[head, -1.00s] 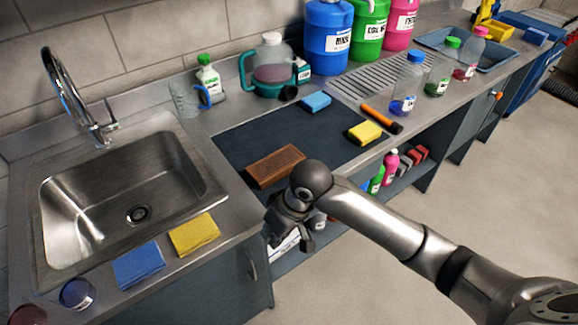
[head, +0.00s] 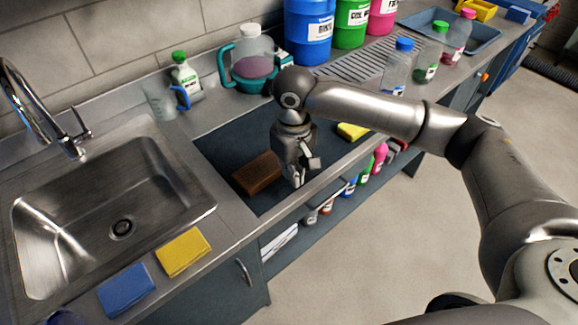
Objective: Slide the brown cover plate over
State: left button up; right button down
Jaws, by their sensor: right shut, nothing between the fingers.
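A flat brown block (head: 255,174), the only brown plate-like thing I see, lies on the dark recessed panel (head: 222,148) in the counter, right of the sink. My right gripper (head: 299,180) is shut and empty, pointing down just right of the brown block's right end. Whether its fingers touch the block or the panel I cannot tell. My right forearm crosses above the panel and hides part of its back. My left gripper is not in view.
A steel sink (head: 122,228) is at left, with yellow (head: 183,252) and blue (head: 127,290) sponges in front. Another yellow sponge (head: 352,132) lies right of my gripper. A jug (head: 248,72) and drums stand behind. Bottles fill the shelf below.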

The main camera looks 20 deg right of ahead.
aim_at(283, 187)
notch_tip(283, 187, down, 7)
jog(key=shift+w+f+p, duration=0.1)
jog(key=shift+f+p, duration=0.1)
jog(key=shift+p, duration=0.1)
jog(key=w, duration=0.1)
jog(key=w+a, duration=0.1)
jog(key=shift+w+r+p, duration=0.15)
jog(key=shift+w+p, duration=0.15)
jog(key=shift+w, duration=0.1)
jog(key=shift+w+a, duration=0.1)
jog(key=shift+w, duration=0.35)
